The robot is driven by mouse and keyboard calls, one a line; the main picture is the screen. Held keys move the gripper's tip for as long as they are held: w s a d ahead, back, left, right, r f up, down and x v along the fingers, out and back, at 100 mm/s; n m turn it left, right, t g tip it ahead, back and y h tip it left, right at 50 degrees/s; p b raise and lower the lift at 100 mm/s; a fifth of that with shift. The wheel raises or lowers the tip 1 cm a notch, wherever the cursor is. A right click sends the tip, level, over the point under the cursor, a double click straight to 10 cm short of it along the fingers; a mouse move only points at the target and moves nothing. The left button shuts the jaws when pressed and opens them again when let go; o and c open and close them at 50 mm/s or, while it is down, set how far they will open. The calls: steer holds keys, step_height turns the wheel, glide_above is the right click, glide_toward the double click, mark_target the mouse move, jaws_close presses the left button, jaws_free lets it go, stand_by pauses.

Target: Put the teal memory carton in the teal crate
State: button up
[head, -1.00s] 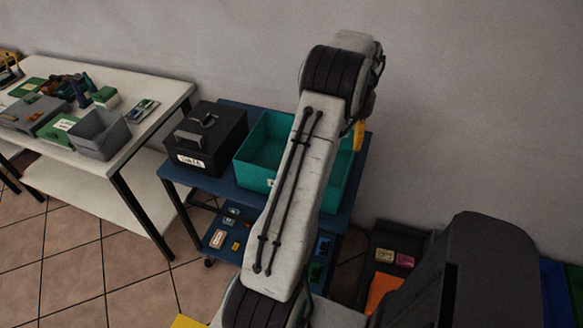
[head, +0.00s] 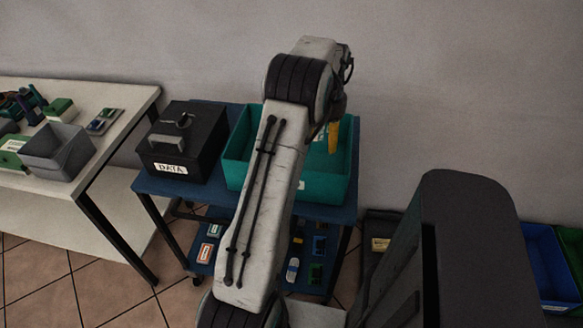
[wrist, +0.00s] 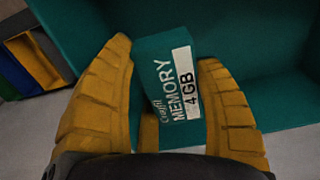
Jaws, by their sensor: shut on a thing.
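The teal memory carton (wrist: 165,85) shows in the wrist view, with a white label reading "MEMORY 4 GB". My gripper (wrist: 165,75) is shut on it, with a yellow finger on each side. The teal crate (wrist: 265,75) fills the background behind the carton in the wrist view. In the head view the teal crate (head: 325,182) sits on the blue cart, partly hidden by my arm. A yellow finger of my gripper (head: 334,137) shows over the crate's right part. The carton cannot be made out in the head view.
A black box labelled DATA (head: 180,143) stands left of the crate on the blue cart (head: 155,185). The cart's lower shelf holds several small items. A white table (head: 130,98) with a grey bin (head: 58,150) is at left.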

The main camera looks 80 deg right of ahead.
mark_target(321, 168)
steer(key=shift+f, duration=5.05)
steer(key=shift+f, duration=0.25)
steer(key=o, duration=1.2)
steer(key=shift+r, duration=0.1)
steer(key=shift+c, duration=0.2)
step_height(321, 168, up, 12)
steer(key=shift+f, duration=0.1)
steer(key=shift+r, duration=0.25)
